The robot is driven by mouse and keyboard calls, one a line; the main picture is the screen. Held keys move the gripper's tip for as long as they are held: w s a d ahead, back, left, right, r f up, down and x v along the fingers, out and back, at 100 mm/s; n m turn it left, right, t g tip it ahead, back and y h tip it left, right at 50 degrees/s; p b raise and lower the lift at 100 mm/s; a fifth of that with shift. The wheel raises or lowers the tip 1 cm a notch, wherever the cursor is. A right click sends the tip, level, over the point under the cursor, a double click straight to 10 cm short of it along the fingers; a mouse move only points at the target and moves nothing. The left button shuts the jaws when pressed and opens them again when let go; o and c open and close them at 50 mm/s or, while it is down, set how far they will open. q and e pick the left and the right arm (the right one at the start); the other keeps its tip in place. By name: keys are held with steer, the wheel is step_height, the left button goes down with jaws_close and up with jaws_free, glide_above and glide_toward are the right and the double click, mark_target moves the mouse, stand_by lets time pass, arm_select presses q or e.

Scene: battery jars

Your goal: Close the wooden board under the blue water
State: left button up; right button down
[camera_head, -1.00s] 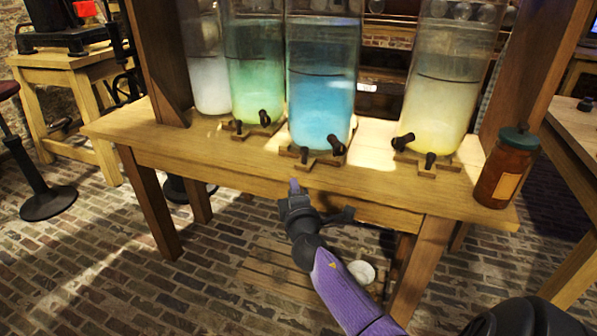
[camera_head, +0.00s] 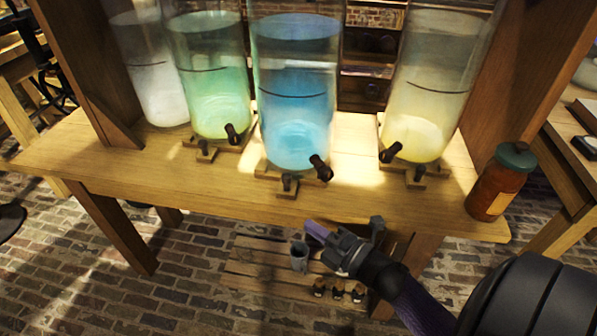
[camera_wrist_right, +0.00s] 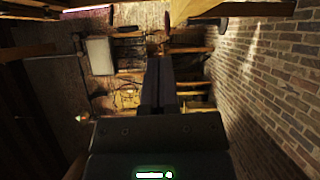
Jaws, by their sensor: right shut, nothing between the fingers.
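The jar of blue water (camera_head: 293,105) stands on the wooden table, with dark taps low at its front. A small wooden base piece (camera_head: 287,191) shows under it. The table's front board (camera_head: 215,203) runs below; I cannot tell whether any board there is open. My right gripper (camera_head: 312,229) is shut and empty, just in front of and below the table edge, below and slightly right of the blue jar. Its closed fingers (camera_wrist_right: 160,75) also show in the right wrist view, with nothing between them. My left gripper is out of view.
Green (camera_head: 212,80), whitish (camera_head: 150,75) and yellow (camera_head: 422,95) jars stand beside the blue one. A brown jar with a green lid (camera_head: 500,182) is at the table's right end.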

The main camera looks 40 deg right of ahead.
steer(key=b+x, duration=0.2)
steer(key=x, duration=0.7)
steer(key=shift+f, duration=0.2)
steer(key=shift+w+d+b, duration=0.25)
steer(key=shift+d+b, duration=0.15)
steer(key=shift+d, duration=0.15)
steer(key=shift+w+d+b, duration=0.3)
steer(key=shift+d+b, duration=0.05)
steer(key=shift+d, duration=0.25)
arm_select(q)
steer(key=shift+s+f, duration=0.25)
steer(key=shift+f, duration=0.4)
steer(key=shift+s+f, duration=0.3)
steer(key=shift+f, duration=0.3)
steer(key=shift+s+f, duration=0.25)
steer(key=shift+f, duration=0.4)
arm_select(e)
steer(key=shift+w+d+r, duration=0.25)
steer(key=shift+w+d, duration=0.05)
steer(key=shift+d, duration=0.3)
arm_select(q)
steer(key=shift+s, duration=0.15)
